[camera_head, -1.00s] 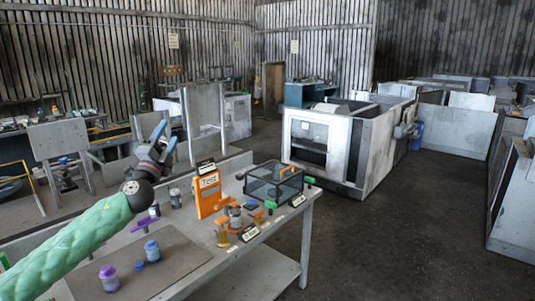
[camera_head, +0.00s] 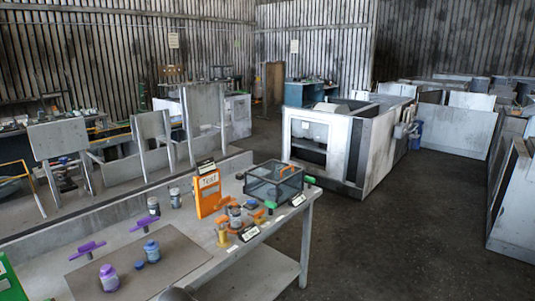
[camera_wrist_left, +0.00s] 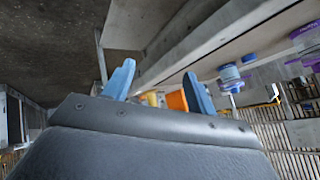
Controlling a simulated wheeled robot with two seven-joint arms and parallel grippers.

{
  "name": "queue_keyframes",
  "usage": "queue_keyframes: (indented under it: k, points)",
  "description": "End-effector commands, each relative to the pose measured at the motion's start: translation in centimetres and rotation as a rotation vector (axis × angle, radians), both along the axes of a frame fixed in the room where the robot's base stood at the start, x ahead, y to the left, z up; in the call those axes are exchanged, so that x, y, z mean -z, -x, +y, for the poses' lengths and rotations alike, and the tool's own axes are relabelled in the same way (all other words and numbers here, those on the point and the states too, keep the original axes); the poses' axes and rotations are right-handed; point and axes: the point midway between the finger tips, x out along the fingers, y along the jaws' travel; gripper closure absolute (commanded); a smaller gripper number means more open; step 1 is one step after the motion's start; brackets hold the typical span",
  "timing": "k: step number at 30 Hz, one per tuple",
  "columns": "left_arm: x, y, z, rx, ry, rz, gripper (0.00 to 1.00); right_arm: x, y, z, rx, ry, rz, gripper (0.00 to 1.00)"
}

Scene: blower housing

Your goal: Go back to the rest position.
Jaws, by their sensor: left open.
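My left gripper (camera_wrist_left: 160,88) shows in the left wrist view with its two blue fingers spread apart and nothing between them. It is open and empty, and the bench shows beyond it. In the head view the left gripper is out of the picture; only a small dark shape shows at the bottom edge. My right gripper is in neither view. The workbench (camera_head: 215,262) stands in the head view with its parts on it.
On the bench are purple and blue jars (camera_head: 109,278), an orange stand (camera_head: 208,193), a clear-sided box (camera_head: 274,182) and several small parts. A white machine housing (camera_head: 340,145) stands behind. The floor (camera_head: 400,240) to the right is clear.

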Motion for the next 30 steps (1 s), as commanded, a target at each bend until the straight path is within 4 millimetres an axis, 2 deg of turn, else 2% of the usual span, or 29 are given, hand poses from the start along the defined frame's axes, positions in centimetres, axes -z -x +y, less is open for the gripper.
queue_keyframes:
  k: [1, 3, 11, 18, 24, 27, 30]
  points:
    - [2.0, 1.7, -0.9, -0.001, 0.039, 0.038, 0.43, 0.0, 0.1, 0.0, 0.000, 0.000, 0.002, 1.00]
    - [4.2, 3.8, -1.7, -0.007, 0.084, 0.080, 0.43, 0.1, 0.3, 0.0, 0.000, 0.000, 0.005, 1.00]
    - [12.0, 12.1, -3.9, -0.060, 0.201, 0.231, 0.43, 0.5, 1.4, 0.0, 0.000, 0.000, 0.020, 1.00]
    - [18.7, 21.1, -5.7, -0.122, 0.276, 0.384, 0.43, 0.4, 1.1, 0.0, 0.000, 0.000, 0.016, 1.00]
    - [23.3, 29.3, -7.6, -0.160, 0.320, 0.515, 0.43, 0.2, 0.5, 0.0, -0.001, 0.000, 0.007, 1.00]
    - [24.8, 32.7, -8.1, -0.171, 0.328, 0.565, 0.43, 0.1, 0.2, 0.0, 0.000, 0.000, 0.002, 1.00]
    - [25.8, 35.1, -8.2, -0.177, 0.327, 0.601, 0.43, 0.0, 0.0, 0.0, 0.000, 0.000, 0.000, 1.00]
